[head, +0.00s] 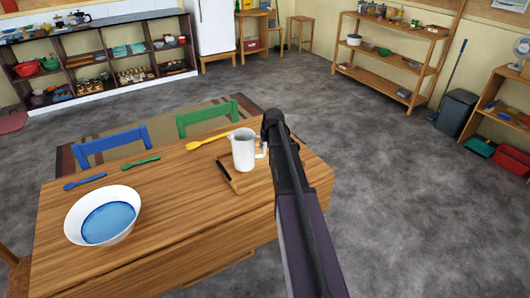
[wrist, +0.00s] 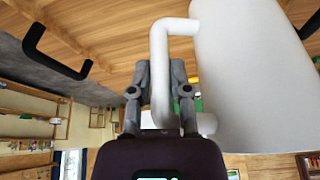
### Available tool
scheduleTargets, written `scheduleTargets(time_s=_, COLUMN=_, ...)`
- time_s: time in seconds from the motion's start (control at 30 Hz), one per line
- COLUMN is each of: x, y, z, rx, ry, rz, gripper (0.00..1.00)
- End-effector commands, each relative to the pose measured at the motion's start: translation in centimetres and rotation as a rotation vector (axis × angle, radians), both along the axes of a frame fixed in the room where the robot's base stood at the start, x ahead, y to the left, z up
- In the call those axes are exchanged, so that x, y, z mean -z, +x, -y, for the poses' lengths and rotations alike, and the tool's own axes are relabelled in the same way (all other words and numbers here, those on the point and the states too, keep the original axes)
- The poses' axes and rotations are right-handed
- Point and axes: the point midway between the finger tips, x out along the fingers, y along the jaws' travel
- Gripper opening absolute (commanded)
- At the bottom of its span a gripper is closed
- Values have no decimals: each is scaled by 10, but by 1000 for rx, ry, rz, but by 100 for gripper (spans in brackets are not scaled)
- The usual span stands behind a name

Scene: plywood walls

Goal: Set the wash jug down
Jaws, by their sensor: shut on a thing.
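The white wash jug (head: 243,151) is upright over a wooden tray (head: 256,181) on the table, its spout to the left and handle to the right. I cannot tell whether its base touches the tray. My gripper (wrist: 160,72) is shut on the jug's handle (wrist: 158,50), with one finger on each side. The jug's body (wrist: 245,80) fills the right of the wrist view. In the head view my arm hides the fingertips. A black tray handle (wrist: 55,52) shows in the wrist view.
On the wooden table (head: 160,205) are a white basin (head: 72,222) with blue water, a blue spoon (head: 85,181), a green spoon (head: 140,162) and a yellow utensil (head: 208,142). A blue chair (head: 110,143) and green chair (head: 206,117) stand behind. Bare tabletop lies between basin and tray.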

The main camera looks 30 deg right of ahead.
Motion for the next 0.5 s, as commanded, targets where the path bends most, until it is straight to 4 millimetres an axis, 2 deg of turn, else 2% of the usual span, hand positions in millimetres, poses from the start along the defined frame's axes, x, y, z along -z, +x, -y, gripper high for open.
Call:
scheduleTargets(time_s=0.03, x=9, y=0, z=0, rx=0, ry=0, rz=0, gripper=0)
scheduleTargets(time_s=0.2, x=20, y=0, z=0, rx=0, ry=0, rz=0, gripper=0)
scheduleTargets(time_s=0.5, x=22, y=0, z=0, rx=0, ry=0, rz=0, gripper=0)
